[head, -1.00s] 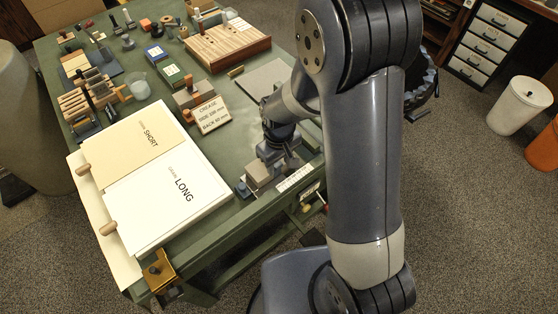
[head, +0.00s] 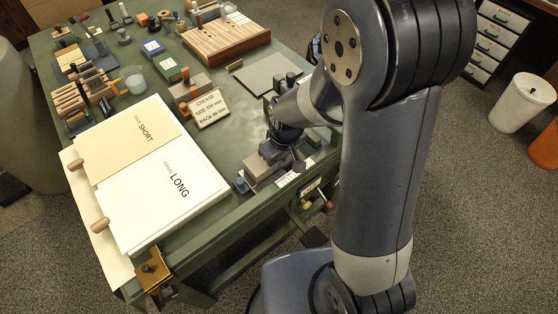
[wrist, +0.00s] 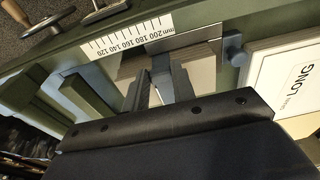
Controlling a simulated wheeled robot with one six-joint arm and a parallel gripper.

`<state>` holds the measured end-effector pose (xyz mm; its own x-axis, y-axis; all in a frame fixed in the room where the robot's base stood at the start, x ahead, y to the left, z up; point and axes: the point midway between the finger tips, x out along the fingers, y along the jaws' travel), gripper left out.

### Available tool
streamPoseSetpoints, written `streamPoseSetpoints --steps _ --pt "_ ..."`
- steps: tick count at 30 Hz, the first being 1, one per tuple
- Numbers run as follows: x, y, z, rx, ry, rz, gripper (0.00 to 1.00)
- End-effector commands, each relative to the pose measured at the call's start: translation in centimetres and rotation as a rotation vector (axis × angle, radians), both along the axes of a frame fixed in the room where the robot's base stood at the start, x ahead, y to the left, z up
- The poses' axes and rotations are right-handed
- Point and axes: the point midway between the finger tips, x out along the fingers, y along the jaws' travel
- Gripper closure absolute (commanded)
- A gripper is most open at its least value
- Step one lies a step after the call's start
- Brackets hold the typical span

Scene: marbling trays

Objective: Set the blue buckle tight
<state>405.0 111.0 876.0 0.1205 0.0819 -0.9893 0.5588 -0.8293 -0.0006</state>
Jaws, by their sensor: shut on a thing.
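I can make out nothing that is plainly a buckle. My gripper (wrist: 161,88) is low at the bench's front edge. Its two fingers are closed on a small grey-blue piece (wrist: 161,64) beside a printed millimetre scale (wrist: 127,38). A small blue knob-like block (wrist: 233,47) sits to the right of the fingers, apart from them; it also shows in the head view (head: 241,184). A grey-beige block (wrist: 203,72) lies under and beside the fingers. In the head view my wrist covers the fingertips and the held piece.
The green bench (head: 222,160) carries a white board marked LONG (head: 165,205) left of my gripper. A sign about creases (head: 208,108) and a grey plate (head: 268,76) lie beyond. A brass clamp (head: 153,270) grips the near corner. Handles stick out below the bench edge.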

Motion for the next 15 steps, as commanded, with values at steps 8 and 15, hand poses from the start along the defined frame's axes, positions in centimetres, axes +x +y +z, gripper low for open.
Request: streamPoseSetpoints --steps 8,15 --pt "-0.18 -0.13 -0.29 0.017 -0.026 -0.001 0.98" --pt "-0.21 -0.13 -0.28 0.016 -0.024 0.000 0.73"
